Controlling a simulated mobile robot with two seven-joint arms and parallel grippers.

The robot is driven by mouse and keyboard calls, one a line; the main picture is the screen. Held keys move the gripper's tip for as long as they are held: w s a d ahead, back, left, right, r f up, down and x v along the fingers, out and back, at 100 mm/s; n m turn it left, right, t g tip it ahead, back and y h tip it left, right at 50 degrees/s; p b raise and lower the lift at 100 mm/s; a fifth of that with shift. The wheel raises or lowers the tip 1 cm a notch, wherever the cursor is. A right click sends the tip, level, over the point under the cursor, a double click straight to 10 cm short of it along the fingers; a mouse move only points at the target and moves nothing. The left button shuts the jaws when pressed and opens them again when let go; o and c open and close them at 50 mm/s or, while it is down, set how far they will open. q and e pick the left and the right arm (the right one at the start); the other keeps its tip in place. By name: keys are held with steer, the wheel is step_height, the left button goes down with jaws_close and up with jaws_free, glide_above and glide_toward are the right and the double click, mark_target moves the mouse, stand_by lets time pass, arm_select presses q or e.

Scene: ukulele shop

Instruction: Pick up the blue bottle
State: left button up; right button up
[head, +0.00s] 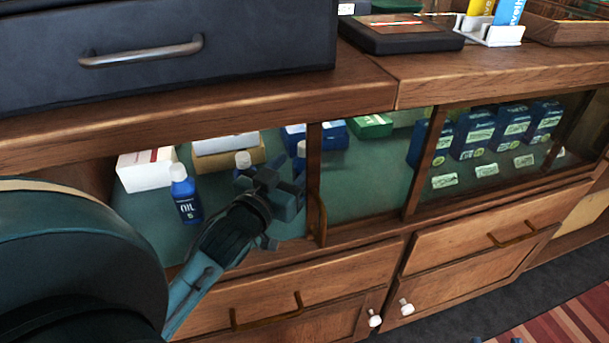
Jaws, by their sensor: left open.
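A blue bottle (187,195) with a white cap and an "OIL" label stands upright on the green shelf inside the cabinet, at the left. A second white-capped blue bottle (243,162) stands behind my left gripper and is mostly hidden by it. Part of another white-capped bottle (300,156) shows beside the wooden divider. My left gripper (279,191) is open in front of the cabinet opening, right of the labelled bottle and apart from it. Small blue parts of what seems to be my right gripper (497,340) show at the bottom edge, mostly cut off.
A wooden divider (314,185) stands just right of my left gripper. The wooden countertop (440,82) overhangs the shelf. White boxes (147,169) stand behind the labelled bottle. Several blue boxes (472,133) stand at the right. Drawers with handles (267,311) lie below.

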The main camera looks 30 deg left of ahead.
mark_target(301, 154)
arm_select(q)
steer(key=shift+w+a+r+b, duration=0.1)
steer(key=shift+w+r+b, duration=0.1)
steer(key=shift+w, duration=0.7)
steer(key=shift+w+a+r+b, duration=0.1)
steer(key=shift+w+b, duration=0.1)
steer(key=shift+w, duration=0.65)
steer(key=shift+w+r+b, duration=0.15)
steer(key=shift+w+b, duration=0.05)
steer(key=shift+w, duration=0.7)
steer(key=shift+c, duration=0.2)
jaws_close()
